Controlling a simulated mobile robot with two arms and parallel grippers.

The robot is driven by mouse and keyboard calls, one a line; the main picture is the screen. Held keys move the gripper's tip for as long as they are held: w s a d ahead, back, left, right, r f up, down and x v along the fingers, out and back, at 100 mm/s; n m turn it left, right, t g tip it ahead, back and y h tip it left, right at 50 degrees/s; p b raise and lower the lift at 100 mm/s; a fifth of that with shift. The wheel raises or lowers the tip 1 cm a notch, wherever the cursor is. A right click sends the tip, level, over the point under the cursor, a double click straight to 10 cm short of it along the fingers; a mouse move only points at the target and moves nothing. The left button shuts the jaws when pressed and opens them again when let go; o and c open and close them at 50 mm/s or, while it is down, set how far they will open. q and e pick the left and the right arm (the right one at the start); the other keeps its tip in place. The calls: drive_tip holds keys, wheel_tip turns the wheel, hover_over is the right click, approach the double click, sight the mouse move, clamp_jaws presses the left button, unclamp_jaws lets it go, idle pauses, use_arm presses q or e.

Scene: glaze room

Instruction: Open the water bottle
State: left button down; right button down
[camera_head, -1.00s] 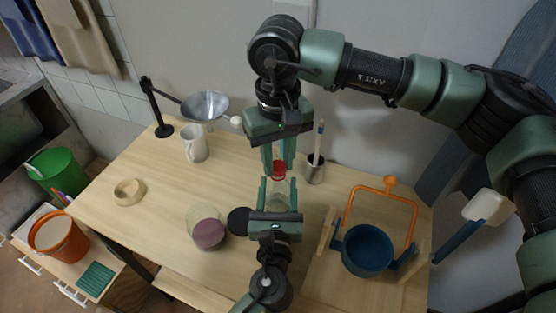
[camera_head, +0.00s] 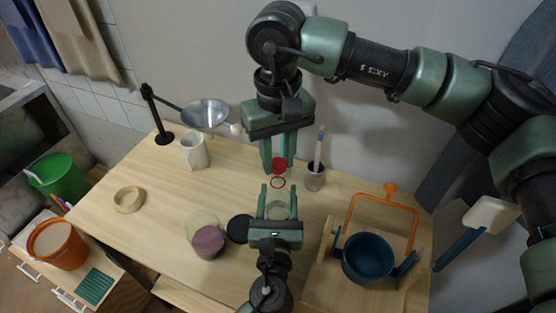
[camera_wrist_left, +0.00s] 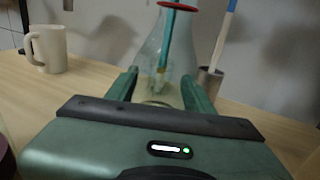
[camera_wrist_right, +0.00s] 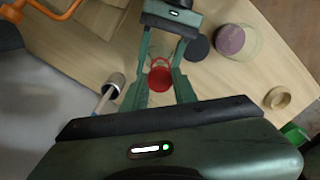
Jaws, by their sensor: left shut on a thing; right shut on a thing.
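The water bottle (camera_head: 277,208) is clear and cone-shaped, with a red ring at its neck. It stands upright on the table, and it also shows in the left wrist view (camera_wrist_left: 160,62). My left gripper (camera_head: 278,192) is shut on its body from the front. My right gripper (camera_head: 279,170) points down above the bottle and is shut on the red cap (camera_head: 278,164). The cap shows between the fingers in the right wrist view (camera_wrist_right: 160,77). In the head view a small gap shows between the cap and the neck ring. The clear body's outline is faint.
A brush cup (camera_head: 315,180) stands close right of the bottle. A white mug (camera_head: 194,152) and a funnel on a stand (camera_head: 205,113) are behind left. A dark disc (camera_head: 239,228) and a purple-filled jar (camera_head: 209,241) lie front left. A blue pot (camera_head: 366,258) is at right.

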sight(277, 216)
wheel_tip(277, 216, up, 3)
drive_tip(key=shift+f, duration=0.1)
use_arm(q)
drive_tip(key=c, duration=0.5)
unclamp_jaws()
drive_tip(key=s, duration=0.3)
drive_tip(key=s+b, duration=0.1)
drive_tip(key=s, duration=0.3)
drive_tip(key=s+b, duration=0.1)
drive_tip(key=s, duration=0.3)
drive_tip(key=shift+a+f, duration=0.1)
drive_tip(key=shift+a, duration=0.15)
use_arm(e)
wheel_tip(277, 216, down, 2)
drive_tip(key=shift+f, duration=0.2)
use_arm(q)
drive_tip(key=shift+s, duration=0.5)
use_arm(e)
drive_tip(key=shift+f, duration=0.1)
